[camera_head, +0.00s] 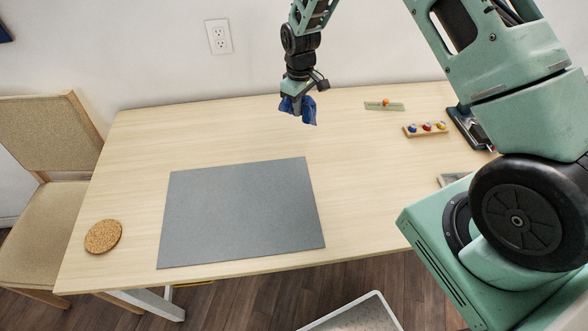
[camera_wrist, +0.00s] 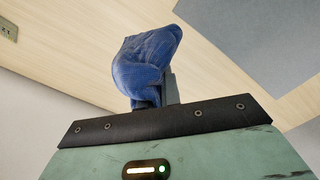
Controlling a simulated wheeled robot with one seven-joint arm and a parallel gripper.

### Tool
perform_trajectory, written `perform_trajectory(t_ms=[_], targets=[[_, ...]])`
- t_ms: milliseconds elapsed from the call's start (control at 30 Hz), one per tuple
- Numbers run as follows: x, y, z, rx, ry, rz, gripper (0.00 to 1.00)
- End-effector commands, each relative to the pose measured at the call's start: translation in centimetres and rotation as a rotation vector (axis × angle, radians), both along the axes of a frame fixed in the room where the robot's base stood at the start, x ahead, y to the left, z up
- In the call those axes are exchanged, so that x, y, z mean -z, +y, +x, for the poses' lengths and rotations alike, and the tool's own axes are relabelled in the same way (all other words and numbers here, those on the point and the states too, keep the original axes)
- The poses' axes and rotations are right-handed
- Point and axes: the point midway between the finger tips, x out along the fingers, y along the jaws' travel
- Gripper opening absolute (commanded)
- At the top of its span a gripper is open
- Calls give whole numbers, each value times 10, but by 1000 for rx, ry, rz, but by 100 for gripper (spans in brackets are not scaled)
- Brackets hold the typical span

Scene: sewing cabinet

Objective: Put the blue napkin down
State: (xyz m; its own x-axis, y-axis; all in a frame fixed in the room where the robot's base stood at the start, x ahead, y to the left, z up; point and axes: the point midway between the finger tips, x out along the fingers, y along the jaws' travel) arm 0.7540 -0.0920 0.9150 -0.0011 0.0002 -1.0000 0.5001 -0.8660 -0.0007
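The blue napkin (camera_head: 309,111) is a crumpled bundle hanging from my gripper (camera_head: 293,101) over the back part of the table in the head view. In the wrist view the napkin (camera_wrist: 147,62) is bunched up and hides most of the fingers; part of one grey finger shows beside it. My gripper is shut on the napkin and points down. The napkin appears held above the wooden table (camera_head: 140,140), though the exact height is hard to tell.
A grey mat (camera_head: 240,212) lies bare on the table. A round cork coaster (camera_head: 103,237) is at the left. A green strip with an orange item (camera_head: 384,105), a wooden tray with coloured spools (camera_head: 427,129) and a dark device (camera_head: 468,130) are at the right. A chair (camera_head: 45,180) stands left.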

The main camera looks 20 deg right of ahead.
Motion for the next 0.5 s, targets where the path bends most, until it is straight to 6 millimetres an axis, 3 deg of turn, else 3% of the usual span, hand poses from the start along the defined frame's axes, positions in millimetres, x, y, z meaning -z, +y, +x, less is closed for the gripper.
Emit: perform_trajectory(t_ms=[33, 167, 500], targets=[[-9, 9, -11, -5, 2, 0, 0], [-16, 32, -41, -6, 2, 0, 0], [4, 87, -115, -6, 2, -1, 0]])
